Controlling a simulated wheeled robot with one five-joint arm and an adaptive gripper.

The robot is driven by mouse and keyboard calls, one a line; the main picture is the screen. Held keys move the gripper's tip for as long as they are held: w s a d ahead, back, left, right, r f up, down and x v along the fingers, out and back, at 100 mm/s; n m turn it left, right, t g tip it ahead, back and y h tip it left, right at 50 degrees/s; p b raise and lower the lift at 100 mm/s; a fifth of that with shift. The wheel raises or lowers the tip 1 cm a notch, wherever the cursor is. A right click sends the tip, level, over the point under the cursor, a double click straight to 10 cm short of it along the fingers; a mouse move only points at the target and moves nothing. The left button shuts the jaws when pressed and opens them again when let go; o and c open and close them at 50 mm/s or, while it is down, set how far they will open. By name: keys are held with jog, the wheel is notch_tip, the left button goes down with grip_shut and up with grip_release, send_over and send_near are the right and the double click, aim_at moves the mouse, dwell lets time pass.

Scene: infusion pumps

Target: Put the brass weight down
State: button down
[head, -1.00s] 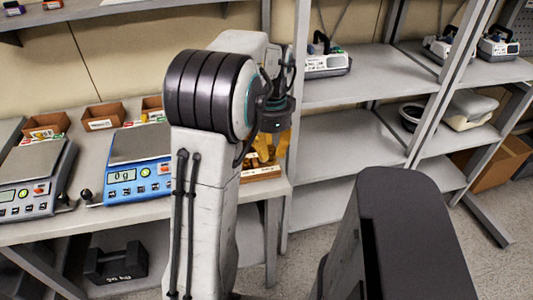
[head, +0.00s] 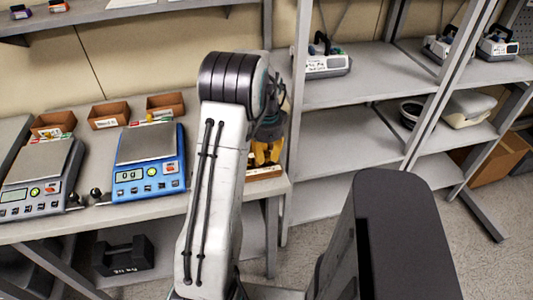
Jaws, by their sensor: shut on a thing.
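My gripper (head: 266,157) has yellow fingers and points down at the right end of the bench, partly behind my own arm. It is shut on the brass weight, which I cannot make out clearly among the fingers. Whether the weight touches the block is hidden. A blue scale (head: 150,152) left of my arm has an empty grey pan and reads 0 g.
A grey scale (head: 40,178) stands at the left. Small cardboard bins (head: 108,115) line the back of the bench (head: 140,212).

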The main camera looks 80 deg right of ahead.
aim_at(266, 152)
jog(key=shift+f, duration=0.25)
jog(key=shift+f, duration=0.1)
jog(key=c, duration=1.2)
grip_release()
notch_tip(266, 152, up, 12)
jog(key=shift+w+r+b, duration=0.1)
jog(key=shift+r+b, duration=0.1)
jog(key=shift+b, duration=0.45)
